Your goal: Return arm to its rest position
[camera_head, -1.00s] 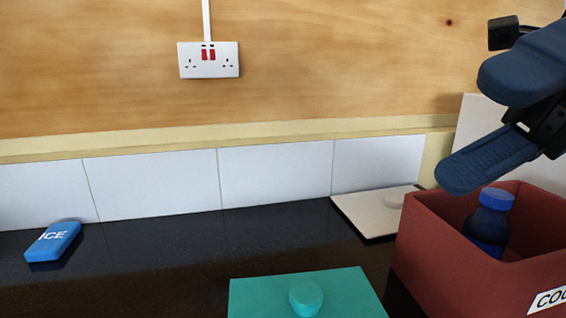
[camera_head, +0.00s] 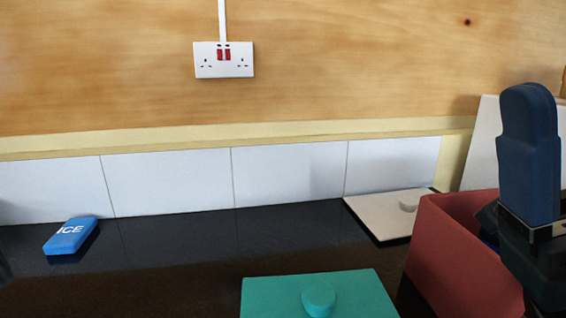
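My gripper (camera_head: 529,140) is at the right edge of the head view, in front of the red bin. Its blue fingers point upward and overlap in this view, so the gap between them cannot be seen. No object shows in them. The dark wrist below covers the right part of the red bin (camera_head: 450,255). The blue bottle in the bin is almost wholly hidden; only a sliver of blue shows beside the wrist.
A blue ice pack (camera_head: 70,236) lies on the dark counter (camera_head: 190,250) at left. A teal lid (camera_head: 270,295) with a round knob is at front centre. A cream lid (camera_head: 375,215) lies by the tiled wall. A double socket (camera_head: 224,60) is on the plywood wall.

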